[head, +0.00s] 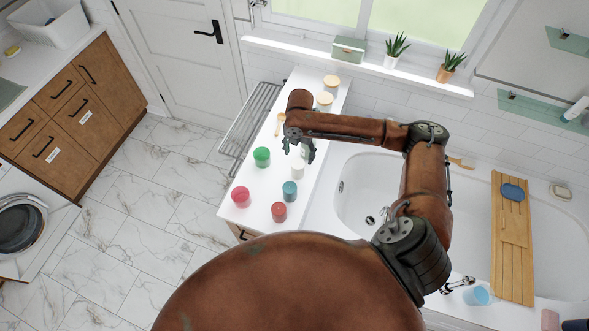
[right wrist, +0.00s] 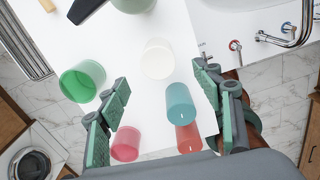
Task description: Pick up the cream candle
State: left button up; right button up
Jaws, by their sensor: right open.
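The cream candle (head: 298,172) stands on the white counter top (head: 262,184), partly hidden by my right gripper in the head view. In the right wrist view the cream candle (right wrist: 157,60) is a pale, upright cylinder, just beyond the gap between the fingers. My right gripper (head: 299,155) is open and empty, pointing down above the counter close to the candle. In the right wrist view its fingers (right wrist: 163,88) are spread wide, with no visible contact with the candle. My left gripper is not in view.
Around it stand a green candle (head: 262,157), a teal one (head: 290,190), a red one (head: 279,211) and a pink one (head: 241,196). Wooden-lidded jars (head: 324,101) stand at the counter's far end. The bathtub (head: 355,180) lies to the right, a towel rack (head: 248,125) to the left.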

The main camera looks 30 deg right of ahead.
aim_at(298, 164)
jog(key=shift+f, duration=0.85)
jog(key=shift+f+p, duration=0.3)
jog(key=shift+f, duration=0.05)
jog(key=f, duration=0.2)
jog(key=f+p, duration=0.1)
jog(key=f, duration=0.1)
jog(key=shift+w+a+f, duration=0.1)
jog(key=shift+w+f, duration=0.1)
jog(key=shift+f, duration=0.35)
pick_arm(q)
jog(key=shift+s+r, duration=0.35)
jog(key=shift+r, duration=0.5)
pick_arm(e)
jog(key=shift+c, duration=0.3)
jog(key=c, duration=0.3)
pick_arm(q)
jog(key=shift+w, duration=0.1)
pick_arm(e)
jog(key=c, duration=1)
jog(key=shift+r, duration=0.1)
